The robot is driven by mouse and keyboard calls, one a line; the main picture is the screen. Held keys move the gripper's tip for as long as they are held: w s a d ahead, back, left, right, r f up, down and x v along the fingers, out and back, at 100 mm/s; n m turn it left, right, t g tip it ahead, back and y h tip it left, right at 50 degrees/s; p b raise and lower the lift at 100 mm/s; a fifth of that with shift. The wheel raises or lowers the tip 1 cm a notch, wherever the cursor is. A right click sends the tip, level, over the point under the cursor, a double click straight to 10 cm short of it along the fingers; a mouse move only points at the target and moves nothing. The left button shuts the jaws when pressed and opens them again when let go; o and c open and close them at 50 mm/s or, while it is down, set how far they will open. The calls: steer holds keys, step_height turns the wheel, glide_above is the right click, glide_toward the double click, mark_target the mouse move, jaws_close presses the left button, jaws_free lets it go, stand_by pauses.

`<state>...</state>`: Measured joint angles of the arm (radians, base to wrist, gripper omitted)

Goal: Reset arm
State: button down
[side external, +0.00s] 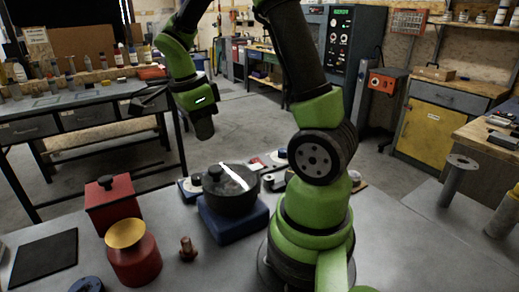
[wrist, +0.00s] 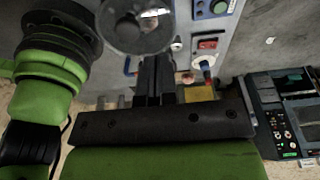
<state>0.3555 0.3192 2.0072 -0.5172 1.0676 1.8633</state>
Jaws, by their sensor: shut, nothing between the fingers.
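My gripper (wrist: 155,62) shows in the wrist view with its two dark fingers together and nothing between them. In the side external view, my gripper (side external: 148,100) is a dark shape at the left of my wrist, raised above the grey table (side external: 400,255). It is clear of the objects there. My green and black arm stands at the right of these objects, bent over toward the left. The fingertips are too small and dark to make out in the side external view.
A dark round lidded pot (side external: 232,198) sits on a blue base (side external: 232,228). A red box (side external: 112,208), a red jar with a yellow top (side external: 133,262), a brown bolt-like piece (side external: 188,250) and a black mat (side external: 45,258) stand left. The table's right side is mostly bare.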

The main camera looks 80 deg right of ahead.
stand_by(0.4)
steer(key=s+a+r+n+t+y, duration=0.1)
steer(key=s+a+r+n+t, duration=0.3)
steer(key=a+n, duration=0.3)
steer(key=s+a+r+n+t+y, duration=0.2)
steer(key=s+a+r+n+t, duration=0.2)
steer(key=n, duration=1.2)
steer(key=a+r, duration=0.2)
steer(key=a, duration=0.1)
steer(key=shift+s+a+r+t+y, duration=0.25)
steer(key=shift+r+t+y, duration=0.05)
steer(key=shift+r+t, duration=0.1)
